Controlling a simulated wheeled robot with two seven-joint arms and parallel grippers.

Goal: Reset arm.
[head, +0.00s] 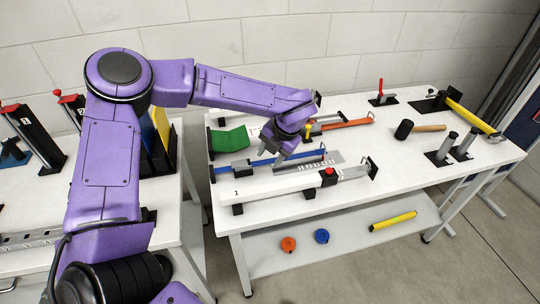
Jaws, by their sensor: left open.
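My left arm, purple, comes in from the left and reaches over the white table (430,200). My left gripper (271,157) is open with nothing visible between its fingers. It hangs over the near left part of the table, just above the blue rail (290,160). I cannot tell whether the fingertips touch anything there. My arm hides part of the back left of the table. My right gripper is not in view.
A white rail (270,188) with a red knob (328,171) lies in front. Behind are an orange rail (348,124) and a green curved piece (229,139). A lower shelf (350,238) holds rolls.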

